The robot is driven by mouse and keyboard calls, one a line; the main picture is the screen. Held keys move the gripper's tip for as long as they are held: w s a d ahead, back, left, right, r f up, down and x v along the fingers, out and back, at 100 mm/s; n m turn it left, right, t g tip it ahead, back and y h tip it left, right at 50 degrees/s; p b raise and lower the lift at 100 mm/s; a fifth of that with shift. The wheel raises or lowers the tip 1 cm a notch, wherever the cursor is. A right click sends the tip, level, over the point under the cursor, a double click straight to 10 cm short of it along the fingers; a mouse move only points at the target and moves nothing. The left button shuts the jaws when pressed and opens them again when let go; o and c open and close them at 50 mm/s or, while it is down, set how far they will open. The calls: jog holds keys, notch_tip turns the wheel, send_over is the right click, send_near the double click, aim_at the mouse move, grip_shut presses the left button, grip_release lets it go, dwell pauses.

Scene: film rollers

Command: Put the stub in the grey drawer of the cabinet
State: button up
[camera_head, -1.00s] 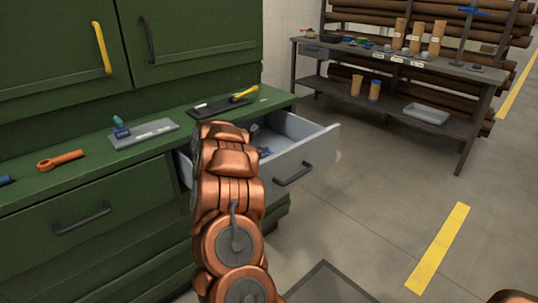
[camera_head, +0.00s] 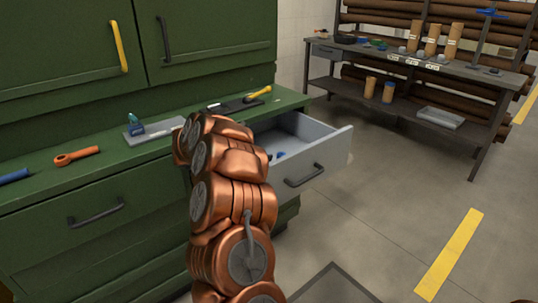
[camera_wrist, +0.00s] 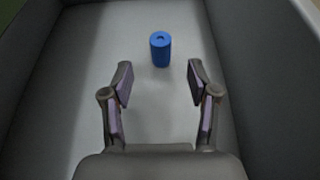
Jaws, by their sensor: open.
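The stub, a short blue cylinder (camera_wrist: 160,49) with a small hole in its top, stands upright on the floor of the grey drawer (camera_wrist: 85,70) in the wrist view. In the head view a small blue bit of it (camera_head: 280,155) shows inside the open drawer (camera_head: 318,170) of the green cabinet (camera_head: 60,215). My gripper (camera_wrist: 160,82) is open and empty, inside or just over the drawer. The stub is ahead of the fingertips, apart from them. In the head view my arm hides the gripper and part of the drawer.
On the cabinet top lie an orange wrench (camera_head: 77,156), a blue-handled item (camera_head: 14,176), a grey plate (camera_head: 155,131) with a blue-green piece, and a dark tray (camera_head: 235,106) with a yellow tool. A workbench (camera_head: 425,60) stands at the back right. Floor right of the drawer is clear.

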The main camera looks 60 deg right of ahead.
jog(key=shift+v, duration=0.9)
jog(key=shift+r, duration=0.1)
